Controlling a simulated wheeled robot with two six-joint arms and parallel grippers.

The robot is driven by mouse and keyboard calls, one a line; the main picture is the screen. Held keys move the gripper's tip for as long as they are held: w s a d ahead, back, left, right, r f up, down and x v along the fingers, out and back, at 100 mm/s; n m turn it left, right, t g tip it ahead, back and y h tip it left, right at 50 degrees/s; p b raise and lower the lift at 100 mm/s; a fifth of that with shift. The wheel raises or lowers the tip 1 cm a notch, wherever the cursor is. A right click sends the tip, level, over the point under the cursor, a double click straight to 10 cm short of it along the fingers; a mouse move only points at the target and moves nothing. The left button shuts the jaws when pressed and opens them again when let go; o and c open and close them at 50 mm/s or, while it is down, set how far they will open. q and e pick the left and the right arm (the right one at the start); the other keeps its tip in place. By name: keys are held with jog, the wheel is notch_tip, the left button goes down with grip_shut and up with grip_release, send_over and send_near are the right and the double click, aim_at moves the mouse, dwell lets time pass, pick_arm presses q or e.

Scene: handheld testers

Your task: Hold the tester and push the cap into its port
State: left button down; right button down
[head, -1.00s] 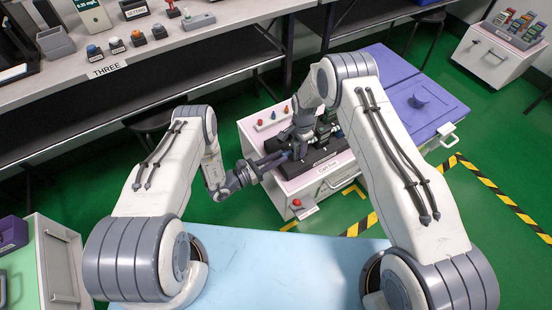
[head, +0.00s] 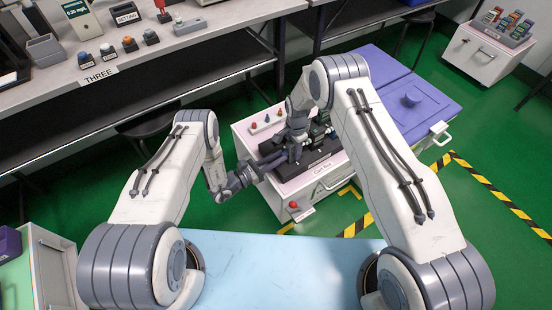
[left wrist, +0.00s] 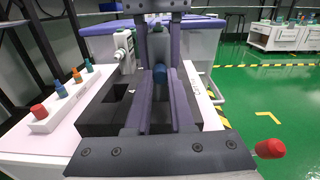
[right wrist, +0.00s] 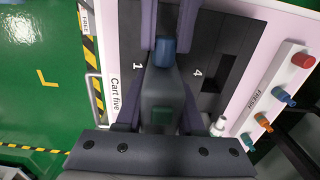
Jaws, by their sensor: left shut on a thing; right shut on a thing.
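The tester (right wrist: 160,88) is a dark grey block with a green screen. My right gripper (right wrist: 161,112) is shut on its sides in the right wrist view. The blue cap (right wrist: 166,52) is at the tester's far end, between the fingers of my left gripper (left wrist: 160,82), which is shut on it. The cap also shows in the left wrist view (left wrist: 160,73). Cap and tester look in line and close together; I cannot tell how deep the cap sits, and the port is hidden. In the head view both grippers meet over the cart, hiding cap and tester.
Cart five (head: 285,187) carries a black slotted tray (right wrist: 215,55) and a white strip marked FRESH (right wrist: 262,105) with several coloured caps. Another tester (left wrist: 124,47) stands in the tray. A red button (left wrist: 270,148) is at the cart's corner. A purple-lidded cart (head: 420,85) stands beside it.

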pick_arm(q)
jog(key=c, duration=0.7)
grip_release()
jog(key=v, duration=1.2)
pick_arm(e)
jog(key=shift+c, duration=2.2)
grip_release()
notch_tip(320, 180, up, 12)
